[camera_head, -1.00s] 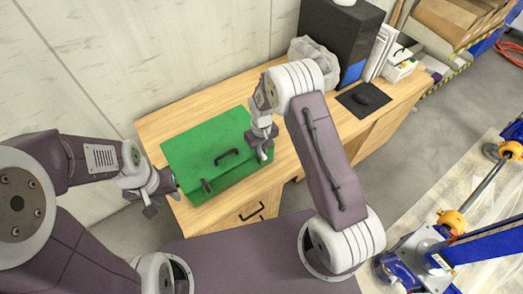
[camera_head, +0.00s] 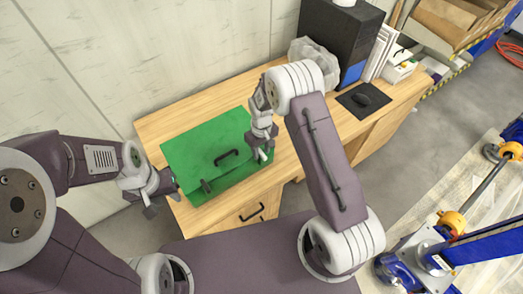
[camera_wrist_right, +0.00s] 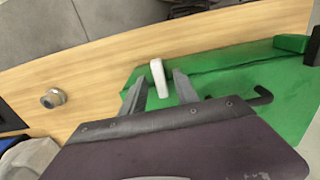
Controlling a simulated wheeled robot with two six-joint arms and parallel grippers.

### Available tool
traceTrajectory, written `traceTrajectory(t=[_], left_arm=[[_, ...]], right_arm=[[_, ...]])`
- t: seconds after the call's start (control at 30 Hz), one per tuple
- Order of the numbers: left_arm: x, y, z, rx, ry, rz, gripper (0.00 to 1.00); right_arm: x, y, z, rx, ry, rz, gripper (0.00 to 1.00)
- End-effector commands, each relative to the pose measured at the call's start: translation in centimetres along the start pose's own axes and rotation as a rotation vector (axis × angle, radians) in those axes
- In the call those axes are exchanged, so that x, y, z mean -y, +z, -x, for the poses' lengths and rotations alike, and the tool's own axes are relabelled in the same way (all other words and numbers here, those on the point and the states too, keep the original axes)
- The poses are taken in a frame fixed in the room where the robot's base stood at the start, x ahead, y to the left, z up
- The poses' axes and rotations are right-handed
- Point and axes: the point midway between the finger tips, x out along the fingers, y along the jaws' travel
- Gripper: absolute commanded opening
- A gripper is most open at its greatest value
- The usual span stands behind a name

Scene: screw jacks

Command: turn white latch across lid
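The green box (camera_head: 215,150) with its lid down stands on the wooden desk, a black handle (camera_head: 227,158) on the lid. The white latch (camera_wrist_right: 159,78) sits at the box's front edge, near the right end in the head view. My right gripper (camera_wrist_right: 160,88) has its fingers apart, one on each side of the latch; the wrist view shows gaps, so it is not clamped. In the head view this gripper (camera_head: 262,148) hides much of the latch. A dark latch (camera_head: 206,186) is at the box's left front. My left gripper (camera_head: 160,200) is open and empty, left of the box.
The desk (camera_head: 285,160) has bare wood around the box. A clear plastic bag (camera_head: 315,60), a black cabinet (camera_head: 340,40) and a mouse pad (camera_head: 362,99) stand further right. A wall is behind; blue equipment (camera_head: 420,255) stands on the floor at right.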

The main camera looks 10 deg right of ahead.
Motion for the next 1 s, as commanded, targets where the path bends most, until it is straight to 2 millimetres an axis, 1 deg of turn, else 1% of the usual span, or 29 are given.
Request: traceTrajectory(t=[0.1, 0.17, 0.27, 0.4, 0.5, 0.6, 0.73, 1.0], left_arm=[[0.0, 0.0, 0.0, 0.0, 0.0, 0.0, 0.36], [0.0, 0.0, -0.2, 0.0, 0.0, 0.0, 0.36], [0.0, 0.1, -0.7, 0.0, 0.0, 0.0, 0.36], [0.0, 0.1, -1.3, 0.0, 0.0, 0.0, 0.36], [0.0, 0.2, -1.6, 0.0, 0.0, 0.0, 0.36], [0.0, 0.2, -1.7, 0.0, 0.0, 0.0, 0.36], [0.0, 0.2, -1.7, 0.0, 0.0, 0.0, 0.36], [0.0, 0.2, -1.7, 0.0, 0.0, 0.0, 0.36]], right_arm=[[0.0, 0.0, 0.0, 0.0, 0.0, 0.0, 0.36], [0.0, -0.1, 0.5, -0.001, 0.0, 0.0, 0.36], [0.0, -0.1, 2.1, -0.004, 0.001, 0.0, 0.36], [0.0, -0.1, 5.4, -0.005, 0.001, 0.0, 0.36], [0.0, -0.1, 7.3, -0.004, 0.001, 0.0, 0.36], [0.0, -0.1, 8.5, -0.002, 0.001, 0.0, 0.36], [0.0, 0.0, 9.1, 0.0, 0.0, 0.0, 0.36], [0.0, 0.0, 9.1, 0.0, 0.0, 0.0, 0.36]])
